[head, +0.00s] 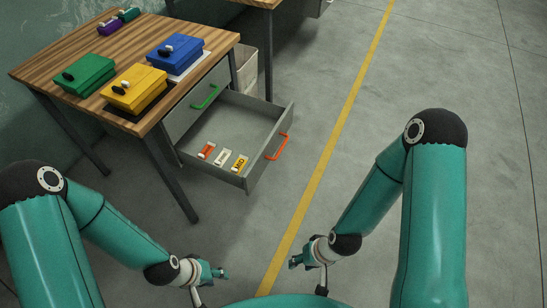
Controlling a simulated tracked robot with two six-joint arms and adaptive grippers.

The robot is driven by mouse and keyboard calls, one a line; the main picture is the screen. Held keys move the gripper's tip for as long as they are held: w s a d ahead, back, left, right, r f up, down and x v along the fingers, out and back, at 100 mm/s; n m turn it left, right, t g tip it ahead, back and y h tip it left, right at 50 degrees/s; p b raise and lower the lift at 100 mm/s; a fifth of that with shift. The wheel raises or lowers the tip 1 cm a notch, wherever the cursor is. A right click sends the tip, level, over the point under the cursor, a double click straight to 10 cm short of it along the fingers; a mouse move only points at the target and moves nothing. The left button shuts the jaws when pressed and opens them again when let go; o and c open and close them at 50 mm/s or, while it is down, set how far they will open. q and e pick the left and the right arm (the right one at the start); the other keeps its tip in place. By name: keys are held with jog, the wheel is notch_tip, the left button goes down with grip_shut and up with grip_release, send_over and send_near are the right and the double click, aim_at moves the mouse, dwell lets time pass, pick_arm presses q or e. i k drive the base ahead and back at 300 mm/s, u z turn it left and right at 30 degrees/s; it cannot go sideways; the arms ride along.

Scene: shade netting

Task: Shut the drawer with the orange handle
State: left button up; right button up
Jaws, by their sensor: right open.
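The grey drawer (205,167) with the orange handle (279,147) is pulled out from under the wooden table and stands open. Its front panel faces right, and the handle is on that panel. Several small labelled items (223,157) lie inside it. A green handle (206,97) shows on the closed grey front above it. My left gripper (224,273) is low in the picture, below the drawer and apart from it; I cannot tell if its jaws are open. My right gripper (293,262) is open and empty, below and to the right of the drawer, apart from the handle.
The wooden table (60,56) holds a green box (84,74), a yellow box (136,87) and a blue box (175,51). A pale bin (249,68) stands behind the drawer. Grey floor with a yellow line (325,155) is clear to the right of the drawer.

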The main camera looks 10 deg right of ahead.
aim_at(253, 128)
jog(key=z, duration=0.25)
jog(key=i, duration=1)
jog(key=z, duration=0.1)
jog(key=k, duration=1.05)
jog(key=u, duration=0.4)
jog(key=i, duration=1.05)
jog(key=z, duration=0.1)
